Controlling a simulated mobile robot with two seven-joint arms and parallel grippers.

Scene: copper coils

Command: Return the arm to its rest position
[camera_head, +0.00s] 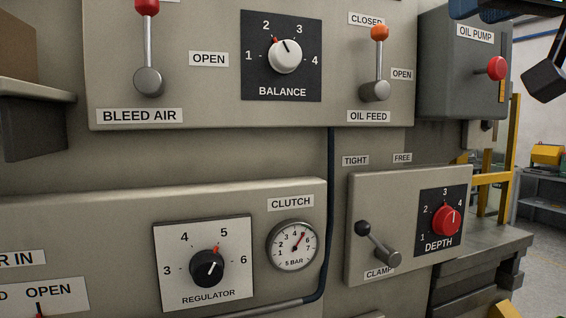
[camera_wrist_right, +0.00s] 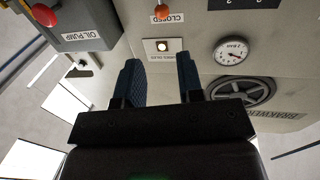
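My right gripper (camera_head: 546,80) shows partly at the upper right edge of the head view, beside the grey oil pump box (camera_head: 463,75). In the right wrist view its two dark blue ribbed fingers (camera_wrist_right: 160,70) stand apart with nothing between them. The machine panel with a lit button (camera_wrist_right: 162,45) and a gauge (camera_wrist_right: 232,52) lies beyond the fingers. I see no contact between this gripper and the machine. My left gripper is in neither view.
Levers for bleed air (camera_head: 149,50), oil feed (camera_head: 378,65) and clamp (camera_head: 377,245) stick out from the panels. The red oil pump knob (camera_head: 496,68) projects near my right gripper. A handwheel (camera_wrist_right: 240,92) shows in the wrist view. Open floor (camera_head: 545,240) lies at the right.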

